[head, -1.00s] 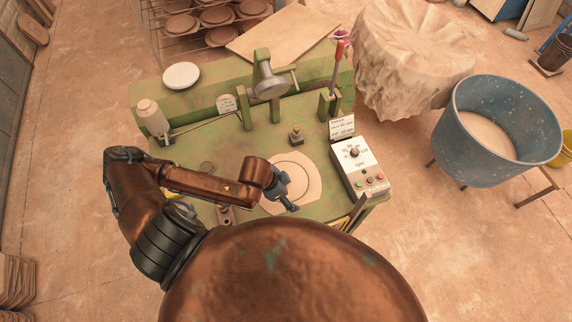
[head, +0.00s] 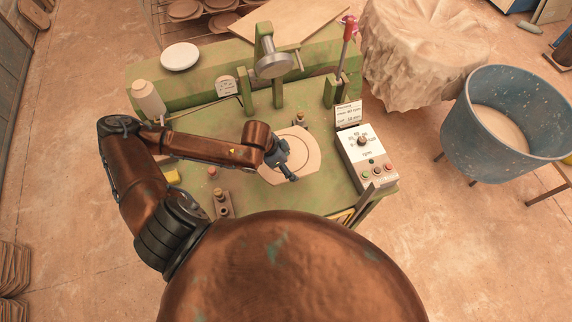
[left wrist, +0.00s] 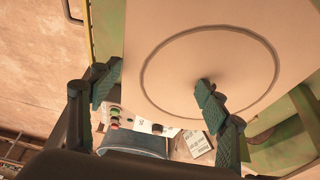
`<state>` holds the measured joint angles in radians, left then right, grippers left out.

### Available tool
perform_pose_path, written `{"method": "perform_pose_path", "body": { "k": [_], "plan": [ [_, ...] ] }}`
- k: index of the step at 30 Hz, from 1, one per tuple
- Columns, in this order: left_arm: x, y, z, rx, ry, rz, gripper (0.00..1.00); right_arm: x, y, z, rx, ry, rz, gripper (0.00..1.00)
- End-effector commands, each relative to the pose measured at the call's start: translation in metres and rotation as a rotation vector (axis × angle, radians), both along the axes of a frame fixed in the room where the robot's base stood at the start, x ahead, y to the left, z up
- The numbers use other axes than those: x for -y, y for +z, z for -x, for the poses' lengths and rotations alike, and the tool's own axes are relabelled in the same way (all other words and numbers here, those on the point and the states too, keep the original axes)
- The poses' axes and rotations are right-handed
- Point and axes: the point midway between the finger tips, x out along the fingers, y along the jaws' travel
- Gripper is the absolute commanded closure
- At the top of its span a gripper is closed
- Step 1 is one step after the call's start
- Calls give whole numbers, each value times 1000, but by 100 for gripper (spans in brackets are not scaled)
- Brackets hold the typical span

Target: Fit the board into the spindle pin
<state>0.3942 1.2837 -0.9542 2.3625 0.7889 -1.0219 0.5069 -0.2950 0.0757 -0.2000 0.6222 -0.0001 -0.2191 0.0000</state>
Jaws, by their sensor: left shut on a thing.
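The board (head: 306,163) is a pale flat plate with a ring groove, lying level over the green bench in the head view. It fills the upper middle of the left wrist view (left wrist: 165,30). Another short post on a plate (head: 219,196) stands near left. I cannot tell which is the spindle pin. My right gripper is out of view.
A control box (head: 361,155) with dial and buttons stands right of the board. Behind are a press head (head: 272,62) and red-knobbed lever (head: 347,45). A white bottle (head: 147,98) is at left. A blue tub (head: 505,125) stands right of the bench.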

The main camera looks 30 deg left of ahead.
Motion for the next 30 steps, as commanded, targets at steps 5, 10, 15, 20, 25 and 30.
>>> {"method": "perform_pose_path", "body": {
  "k": [5, 10, 15, 20, 25, 30],
  "plan": [
    [-18, -31, -22, -2, 3, 0, 67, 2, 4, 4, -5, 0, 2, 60],
    [-28, -50, -34, 0, 2, 1, 67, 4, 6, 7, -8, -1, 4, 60],
    [-33, -60, -40, 0, 1, 0, 67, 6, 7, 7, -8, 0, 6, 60],
    [-33, -82, -40, -2, 0, 1, 67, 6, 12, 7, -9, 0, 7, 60],
    [-34, -91, -40, 1, 0, 1, 67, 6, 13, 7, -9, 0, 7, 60],
    [-34, -91, -40, 0, -1, 0, 67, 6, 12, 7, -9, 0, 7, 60]
  ]
}}
